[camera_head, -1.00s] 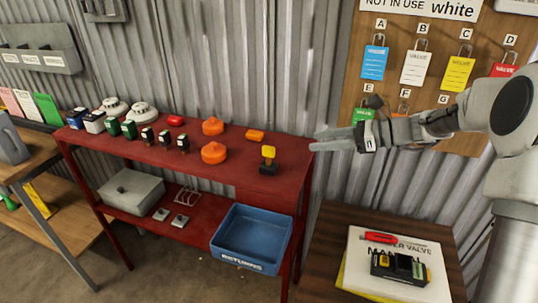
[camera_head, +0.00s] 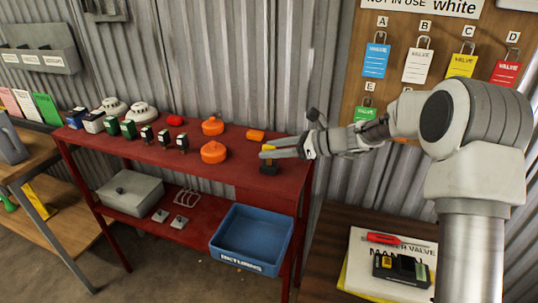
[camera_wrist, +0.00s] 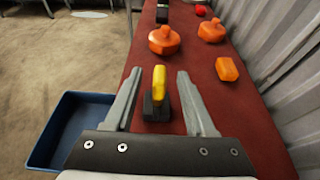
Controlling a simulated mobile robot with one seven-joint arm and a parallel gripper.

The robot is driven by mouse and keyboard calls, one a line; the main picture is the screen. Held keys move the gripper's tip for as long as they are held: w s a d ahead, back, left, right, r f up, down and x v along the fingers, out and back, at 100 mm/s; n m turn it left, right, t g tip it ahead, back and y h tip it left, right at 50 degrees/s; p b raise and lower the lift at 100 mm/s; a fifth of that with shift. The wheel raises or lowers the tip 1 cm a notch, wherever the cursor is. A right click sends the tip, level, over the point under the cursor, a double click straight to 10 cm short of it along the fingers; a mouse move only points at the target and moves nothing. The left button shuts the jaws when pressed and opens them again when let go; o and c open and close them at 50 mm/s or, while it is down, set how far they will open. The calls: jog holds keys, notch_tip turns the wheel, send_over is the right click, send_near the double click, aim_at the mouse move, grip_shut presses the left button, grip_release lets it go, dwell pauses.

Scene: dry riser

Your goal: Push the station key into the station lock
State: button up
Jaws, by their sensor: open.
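A yellow upright piece on a black block (camera_wrist: 158,82), likely the station key, stands near the right end of the red bench. In the head view it (camera_head: 268,167) is partly covered by my gripper (camera_head: 272,153). In the wrist view my gripper (camera_wrist: 159,76) is open, its two fingers apart on either side of the yellow piece. Gaps show on both sides, and I see no grip. A black device with yellow and green parts (camera_head: 402,270) lies on the side table; I cannot tell whether it is the station lock.
Orange domed parts (camera_head: 213,152) and a small orange block (camera_head: 255,135) share the red bench (camera_head: 230,177). A blue returns bin (camera_head: 250,238) sits on the shelf below. The corrugated wall (camera_head: 230,60) rises close behind. Colored tags (camera_head: 417,62) hang on the board.

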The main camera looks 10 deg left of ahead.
jog(key=shift+a+f, duration=0.1)
jog(key=shift+a, duration=0.5)
grip_shut()
jog(key=shift+r, duration=0.3)
notch_tip(320, 180, up, 4)
jog(key=shift+f+p, duration=0.2)
jog(key=shift+p, duration=0.25)
jog(key=w+d+r+p, duration=0.2)
jog(key=w+d+r, duration=0.3)
jog(key=d, duration=0.5)
jog(key=shift+d+r, duration=0.3)
jog(key=shift+r, duration=0.6)
